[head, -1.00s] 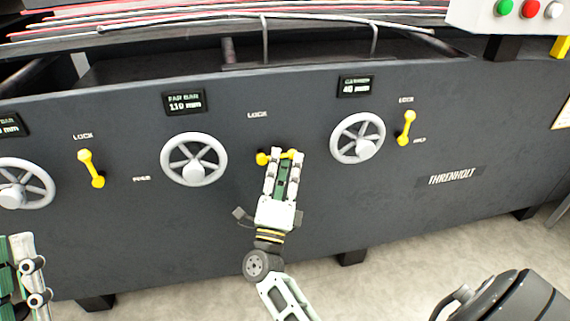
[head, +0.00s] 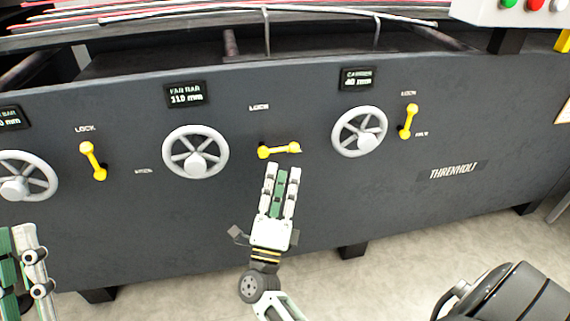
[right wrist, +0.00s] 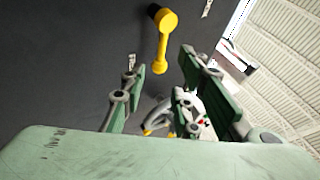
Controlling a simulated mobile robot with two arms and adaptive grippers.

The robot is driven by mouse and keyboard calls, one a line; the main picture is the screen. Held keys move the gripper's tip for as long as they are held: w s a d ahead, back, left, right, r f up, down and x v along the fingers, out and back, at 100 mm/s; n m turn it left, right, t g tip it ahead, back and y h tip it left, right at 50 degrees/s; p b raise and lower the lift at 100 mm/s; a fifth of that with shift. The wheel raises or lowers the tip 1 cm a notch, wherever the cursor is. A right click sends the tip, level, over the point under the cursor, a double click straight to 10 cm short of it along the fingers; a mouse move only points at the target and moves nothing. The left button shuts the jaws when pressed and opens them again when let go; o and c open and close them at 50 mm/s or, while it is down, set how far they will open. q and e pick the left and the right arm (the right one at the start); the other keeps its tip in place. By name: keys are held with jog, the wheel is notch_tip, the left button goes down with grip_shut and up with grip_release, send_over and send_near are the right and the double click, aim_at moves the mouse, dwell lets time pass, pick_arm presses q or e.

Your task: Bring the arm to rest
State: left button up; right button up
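My right gripper (head: 282,172) is in front of the dark machine panel, just below the middle yellow lock lever (head: 278,150). The lever lies nearly level under a LOCK label. In the right wrist view the fingers (right wrist: 168,70) stand apart with nothing between them, and the yellow lever (right wrist: 164,42) is beyond the tips, apart from them. My left gripper (head: 28,260) shows only partly at the lower left edge of the head view; whether it is open or shut does not show.
Grey handwheels (head: 195,152) and (head: 360,131) flank the middle lever. Other yellow levers (head: 93,161) and (head: 408,121) stand tilted near upright. A control box (head: 515,10) juts out at the upper right. Pale floor (head: 400,245) lies below the panel.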

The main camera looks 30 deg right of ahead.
jog(key=shift+v, duration=0.9)
